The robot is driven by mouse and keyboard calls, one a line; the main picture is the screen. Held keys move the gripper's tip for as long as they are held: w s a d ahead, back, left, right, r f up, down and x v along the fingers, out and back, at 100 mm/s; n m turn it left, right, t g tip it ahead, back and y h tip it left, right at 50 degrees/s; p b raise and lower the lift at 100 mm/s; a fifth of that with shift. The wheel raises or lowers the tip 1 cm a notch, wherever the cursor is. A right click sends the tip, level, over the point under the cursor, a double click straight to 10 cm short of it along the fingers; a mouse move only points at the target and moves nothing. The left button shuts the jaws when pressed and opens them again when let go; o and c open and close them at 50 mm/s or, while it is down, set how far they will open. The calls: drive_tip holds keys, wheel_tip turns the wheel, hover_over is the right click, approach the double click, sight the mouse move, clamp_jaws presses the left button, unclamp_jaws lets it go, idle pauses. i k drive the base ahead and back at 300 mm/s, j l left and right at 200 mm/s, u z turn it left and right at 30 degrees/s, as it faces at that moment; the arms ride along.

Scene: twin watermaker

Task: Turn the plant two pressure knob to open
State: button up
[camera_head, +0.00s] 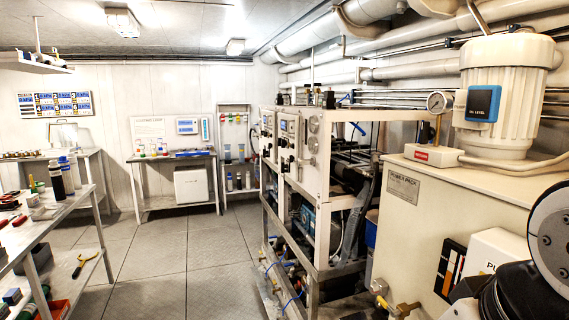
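Two grey-white control panels stand side by side on a metal frame right of centre: a farther panel (267,135) and a nearer panel (290,140). Both carry small gauges, dark knobs and switches. I cannot read which one is plant two, and the pressure knob is too small to single out or to tell its position. My gripper is not in view. A black and white round link of what looks like my arm shows at the lower right edge, well apart from the panels.
A cream power pack cabinet (405,225) with a white motor (505,95) fills the right side. A shelf bench (40,225) with bottles and tools stands at left. A bench (172,158) stands at the back wall. The floor (165,262) between is clear.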

sight(301, 162)
drive_tip(key=i+j+u, duration=0.1)
drive_tip(key=i+u, duration=0.4)
drive_tip(key=i, duration=0.2)
drive_tip(key=i+l+u, duration=0.2)
drive_tip(key=i+u, duration=0.25)
drive_tip(key=i, duration=0.2)
